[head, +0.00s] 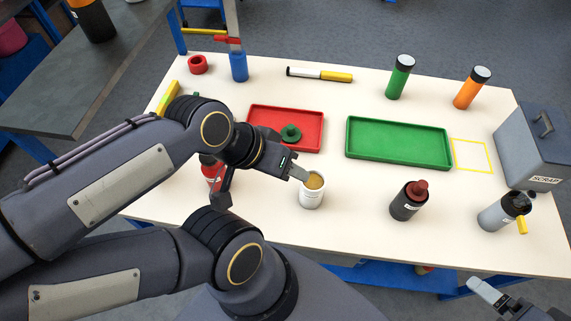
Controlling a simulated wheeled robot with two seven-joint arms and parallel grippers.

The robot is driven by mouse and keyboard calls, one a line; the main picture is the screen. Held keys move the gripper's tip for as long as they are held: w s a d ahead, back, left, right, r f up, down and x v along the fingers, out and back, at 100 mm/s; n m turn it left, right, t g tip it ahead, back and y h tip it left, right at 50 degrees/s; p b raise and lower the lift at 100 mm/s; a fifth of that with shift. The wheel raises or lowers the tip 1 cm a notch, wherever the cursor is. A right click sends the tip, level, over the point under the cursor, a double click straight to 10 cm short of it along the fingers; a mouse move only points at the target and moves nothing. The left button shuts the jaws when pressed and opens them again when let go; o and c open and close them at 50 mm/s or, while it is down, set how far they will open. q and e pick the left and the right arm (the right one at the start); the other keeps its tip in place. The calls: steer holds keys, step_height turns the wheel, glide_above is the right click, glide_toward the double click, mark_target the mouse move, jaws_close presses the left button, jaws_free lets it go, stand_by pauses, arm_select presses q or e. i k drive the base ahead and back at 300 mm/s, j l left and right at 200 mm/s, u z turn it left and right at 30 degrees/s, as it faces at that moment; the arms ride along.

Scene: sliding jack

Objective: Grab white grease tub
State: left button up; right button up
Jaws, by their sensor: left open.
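The white grease tub (311,198) stands upright on the pale table, left of the middle and nearer the front edge. Its round top shows tan. My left gripper (301,174) is open, with a pale fingertip at the tub's upper left rim. I cannot tell whether the fingertip touches the tub, and the other finger is not clear. My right gripper (490,294) shows only partly at the bottom right, off the table, and is well away from the tub.
A red tray (312,115) with a green knobbed piece (291,133) lies behind the tub. A green tray (400,167) is to the right. A dark bottle with red top (408,203) and a grey bottle (497,216) stand rightward. A scrap bin (535,145) is at the right edge.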

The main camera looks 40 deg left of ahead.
mark_target(312, 193)
steer(key=u, duration=1.8)
steer(key=k+l+u, duration=0.25)
steer(key=u, duration=0.15)
steer(key=k+l+u, duration=0.1)
steer(key=k+u, duration=0.3)
steer(key=i+l, duration=0.05)
steer(key=i, duration=0.05)
